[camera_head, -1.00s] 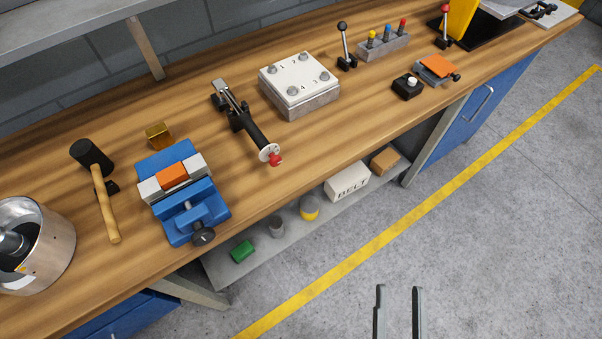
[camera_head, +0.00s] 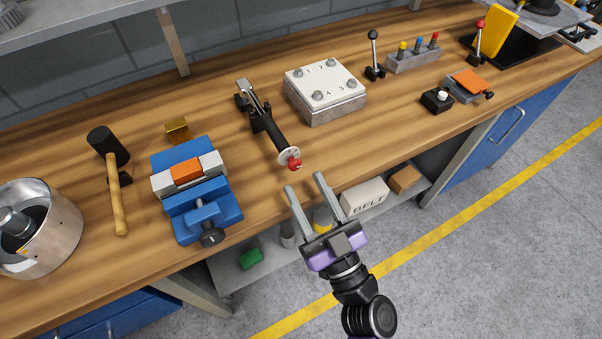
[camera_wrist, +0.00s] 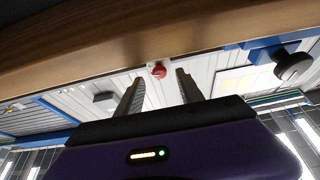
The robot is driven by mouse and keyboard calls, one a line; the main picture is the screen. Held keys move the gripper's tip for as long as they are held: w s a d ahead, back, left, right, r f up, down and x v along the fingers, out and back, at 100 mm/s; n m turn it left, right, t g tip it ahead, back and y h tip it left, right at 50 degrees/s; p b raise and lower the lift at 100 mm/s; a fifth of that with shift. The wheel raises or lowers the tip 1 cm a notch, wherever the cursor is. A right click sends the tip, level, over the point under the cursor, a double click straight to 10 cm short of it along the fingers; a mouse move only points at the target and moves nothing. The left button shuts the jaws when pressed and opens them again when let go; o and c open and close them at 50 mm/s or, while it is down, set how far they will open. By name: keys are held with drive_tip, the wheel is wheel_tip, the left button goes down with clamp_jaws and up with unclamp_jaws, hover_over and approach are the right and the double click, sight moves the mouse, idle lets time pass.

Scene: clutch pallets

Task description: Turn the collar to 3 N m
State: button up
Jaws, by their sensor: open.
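A torque wrench (camera_head: 269,128) with a black handle lies on the bench, its handle end pointing toward the front edge. A white scale disc (camera_head: 286,155) and a red knob-like collar (camera_head: 295,164) sit at that end. The scale is too small to read. My gripper (camera_head: 304,181) is open and empty, just in front of the red end and apart from it, with its fingers pointing toward the bench. In the wrist view the red end (camera_wrist: 158,71) shows between and beyond the two fingers.
A blue vise (camera_head: 197,205) with an orange block stands to the left, beside a mallet (camera_head: 115,185). A numbered bolted plate (camera_head: 323,82) stands right of the wrench. Below the bench edge, a shelf holds a BELT box (camera_head: 364,197). Bench between vise and wrench is clear.

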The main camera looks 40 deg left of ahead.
sight(297, 168)
drive_tip(key=shift+x, duration=1.65)
clamp_jaws()
drive_tip(key=shift+w+d, duration=0.1)
